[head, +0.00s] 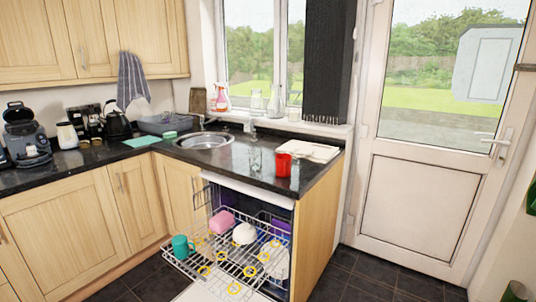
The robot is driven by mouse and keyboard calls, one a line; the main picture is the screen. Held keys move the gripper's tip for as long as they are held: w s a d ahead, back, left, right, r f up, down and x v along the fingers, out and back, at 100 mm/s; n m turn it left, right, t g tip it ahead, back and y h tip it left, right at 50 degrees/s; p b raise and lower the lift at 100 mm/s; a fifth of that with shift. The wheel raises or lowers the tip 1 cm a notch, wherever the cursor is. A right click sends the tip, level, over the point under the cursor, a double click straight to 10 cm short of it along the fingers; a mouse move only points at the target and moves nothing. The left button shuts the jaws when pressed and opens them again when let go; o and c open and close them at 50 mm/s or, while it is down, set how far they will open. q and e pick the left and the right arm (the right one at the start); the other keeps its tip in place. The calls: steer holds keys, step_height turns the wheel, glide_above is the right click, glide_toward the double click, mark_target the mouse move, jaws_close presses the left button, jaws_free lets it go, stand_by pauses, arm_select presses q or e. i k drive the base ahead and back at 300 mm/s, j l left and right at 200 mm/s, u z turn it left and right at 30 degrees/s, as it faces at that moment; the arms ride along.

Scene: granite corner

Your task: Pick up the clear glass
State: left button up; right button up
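A clear glass (254,160) stands upright on the black granite counter (225,170), between the sink and a red cup. It is see-through and its edges are faint. The red cup (283,165) stands a little to its right, apart from it. Neither of my grippers shows in the head view, so their state cannot be seen.
The sink (204,140) lies left of the glass, and a white folded item (309,150) lies right. Below, the open dishwasher's pulled-out rack (228,268) holds a teal mug (181,247), a pink item (221,222) and a white bowl (244,233). Dark floor lies right.

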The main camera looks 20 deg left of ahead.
mark_target(256, 152)
steer(key=i+l+u, duration=0.1)
steer(key=i, duration=0.4)
steer(key=i+l+u, duration=0.15)
steer(key=i, duration=0.4)
steer(key=i+l+u, duration=0.1)
steer(key=i, duration=0.4)
steer(key=l, duration=0.1)
